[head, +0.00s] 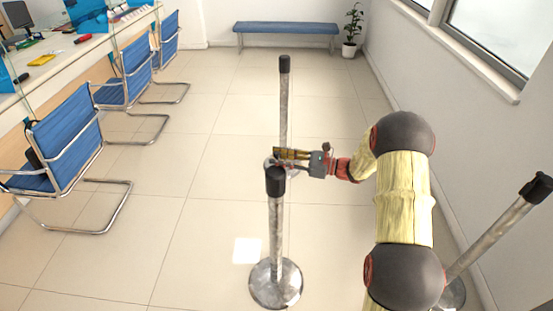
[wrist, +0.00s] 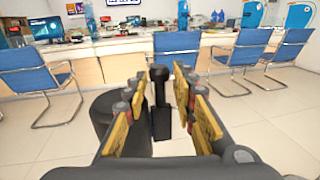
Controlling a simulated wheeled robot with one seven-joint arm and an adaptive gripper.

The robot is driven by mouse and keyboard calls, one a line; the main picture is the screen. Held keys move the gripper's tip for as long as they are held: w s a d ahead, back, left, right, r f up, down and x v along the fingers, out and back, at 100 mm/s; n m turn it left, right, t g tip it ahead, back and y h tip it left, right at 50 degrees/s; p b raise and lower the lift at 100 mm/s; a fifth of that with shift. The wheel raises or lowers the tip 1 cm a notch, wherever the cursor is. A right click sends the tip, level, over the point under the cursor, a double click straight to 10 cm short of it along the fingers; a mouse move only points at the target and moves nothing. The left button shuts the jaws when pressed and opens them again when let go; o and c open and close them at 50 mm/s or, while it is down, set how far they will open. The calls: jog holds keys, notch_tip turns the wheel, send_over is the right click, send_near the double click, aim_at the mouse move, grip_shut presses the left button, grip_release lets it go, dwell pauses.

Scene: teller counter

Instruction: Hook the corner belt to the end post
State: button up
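My gripper (head: 280,155) reaches in from the right, close to the black top of the near post (head: 276,230). In the head view the near post's cap partly covers the fingertips. In the wrist view the yellow-padded fingers (wrist: 158,85) stand apart. A narrow black piece (wrist: 161,115) shows between or just beyond them. I cannot tell whether it is a belt end or part of a post, and no contact is clear. A large dark rounded shape (wrist: 108,115) is beside the left finger. A far post (head: 285,100) stands upright behind my gripper. No stretched belt is distinguishable.
Another post (head: 500,228) stands at the right, partly behind my arm. Blue chairs (head: 62,140) line the counter (head: 40,60) at the left. A blue bench (head: 285,28) and a plant (head: 352,25) are at the back. The floor between chairs and posts is clear.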

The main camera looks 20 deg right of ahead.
jog(key=shift+w+a, duration=0.2)
jog(key=shift+a, duration=0.2)
jog(key=shift+c, duration=0.3)
grip_shut()
dwell(0.3)
